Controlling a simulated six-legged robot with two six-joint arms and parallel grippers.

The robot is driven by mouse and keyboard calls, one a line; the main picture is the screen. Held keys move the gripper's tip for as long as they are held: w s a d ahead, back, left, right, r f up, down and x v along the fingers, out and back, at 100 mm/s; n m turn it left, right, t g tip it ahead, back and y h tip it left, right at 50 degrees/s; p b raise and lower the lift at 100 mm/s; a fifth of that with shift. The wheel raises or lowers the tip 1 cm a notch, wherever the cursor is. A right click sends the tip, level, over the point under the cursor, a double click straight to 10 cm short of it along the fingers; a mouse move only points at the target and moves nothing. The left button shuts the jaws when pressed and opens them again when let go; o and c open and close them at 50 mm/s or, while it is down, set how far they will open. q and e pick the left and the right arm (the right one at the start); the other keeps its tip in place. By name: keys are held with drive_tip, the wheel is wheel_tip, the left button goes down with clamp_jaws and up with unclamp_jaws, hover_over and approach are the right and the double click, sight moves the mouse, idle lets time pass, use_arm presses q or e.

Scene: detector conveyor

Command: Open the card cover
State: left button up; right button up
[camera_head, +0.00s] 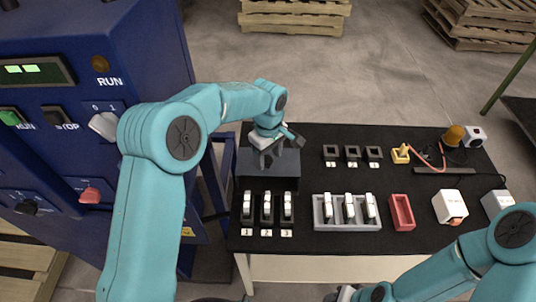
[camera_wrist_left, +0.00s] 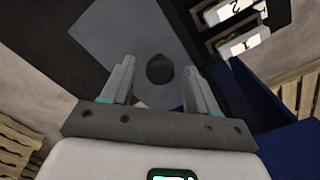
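The grey box-like cover (camera_head: 268,163) sits at the left end of the black table top, partly hidden under my left gripper. My left gripper (camera_head: 275,148) is above it, pointing down. In the left wrist view my left gripper (camera_wrist_left: 160,88) has its two fingers apart. A dark round knob or hole (camera_wrist_left: 160,69) shows between them on the grey surface (camera_wrist_left: 120,45); I cannot tell whether the fingers touch it. Part of my right gripper (camera_head: 345,293) shows at the bottom edge; its fingers are not clear.
Several numbered card slots (camera_head: 268,208) lie in front of the cover. To the right are a grey tray (camera_head: 347,226) with white-topped pieces, a red bin (camera_head: 401,212), a white box (camera_head: 450,207) and small dark frames (camera_head: 352,153). A blue control cabinet (camera_head: 60,90) stands at left.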

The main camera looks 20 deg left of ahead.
use_arm(q)
drive_tip(key=shift+w+r, duration=0.15)
wheel_tip(320, 180, up, 16)
drive_tip(key=shift+s, duration=0.2)
drive_tip(key=shift+r, duration=0.1)
idle(0.5)
